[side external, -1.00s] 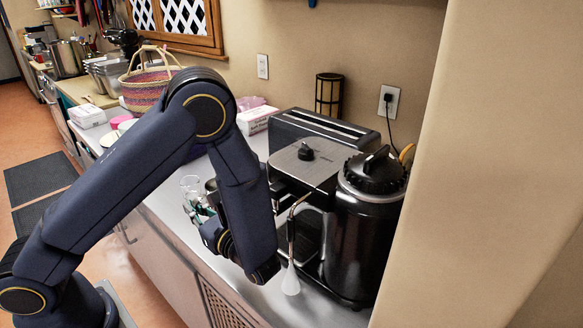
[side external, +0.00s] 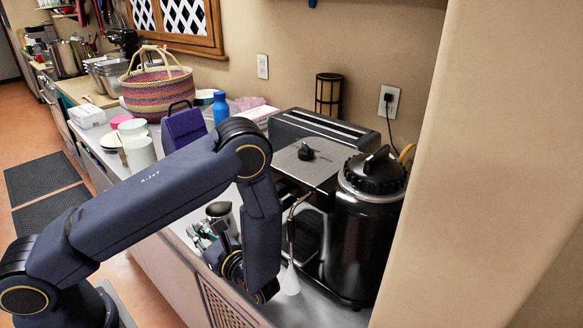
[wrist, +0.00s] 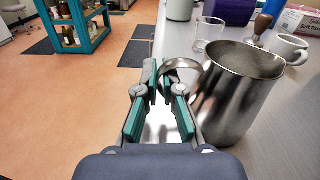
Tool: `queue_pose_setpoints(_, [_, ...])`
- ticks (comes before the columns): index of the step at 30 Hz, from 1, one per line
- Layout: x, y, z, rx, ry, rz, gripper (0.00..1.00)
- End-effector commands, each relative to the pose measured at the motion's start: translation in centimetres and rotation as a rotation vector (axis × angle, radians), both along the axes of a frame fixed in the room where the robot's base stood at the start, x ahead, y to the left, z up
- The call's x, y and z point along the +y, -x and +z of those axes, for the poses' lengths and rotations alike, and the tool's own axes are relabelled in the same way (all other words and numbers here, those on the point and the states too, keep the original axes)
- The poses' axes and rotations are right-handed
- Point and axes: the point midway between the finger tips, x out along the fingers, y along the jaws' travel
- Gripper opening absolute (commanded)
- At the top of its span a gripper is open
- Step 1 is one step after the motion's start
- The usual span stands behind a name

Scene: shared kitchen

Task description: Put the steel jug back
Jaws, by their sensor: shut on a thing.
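The steel jug (wrist: 238,98) fills the right of the wrist view, its open mouth facing up and its side handle towards my gripper. My gripper (wrist: 163,80) is shut on the jug's handle (wrist: 184,66); the fingers have teal sides. In the side view my gripper (side external: 203,235) is low over the counter's front edge, and part of the jug (side external: 224,213) shows behind it, left of the coffee machine. My arm hides the rest. I cannot tell whether the jug's base touches the counter.
The coffee machine (side external: 313,163) with its steam wand and the black canister (side external: 360,235) stand right of my arm. A clear glass (wrist: 208,34), a white cup (wrist: 289,48) and a wooden-handled tool (wrist: 262,24) stand beyond the jug. Farther back are a purple item (side external: 183,129) and a basket (side external: 158,90).

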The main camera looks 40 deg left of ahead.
Motion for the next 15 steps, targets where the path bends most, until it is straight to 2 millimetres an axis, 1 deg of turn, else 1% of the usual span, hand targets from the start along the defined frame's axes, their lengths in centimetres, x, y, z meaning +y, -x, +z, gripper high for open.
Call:
queue_pose_setpoints(2, [0.01,0.0,-0.19,0.0,-0.002,0.0,0.0])
queue_pose_setpoints(3, [0.0,0.01,-0.31,0.001,0.0,0.0,0.07])
queue_pose_setpoints(10, [0.0,0.01,-0.25,0.0,0.0,0.0,0.31])
queue_pose_setpoints(15, [0.0,0.01,-0.24,0.0,0.0,0.0,0.31])
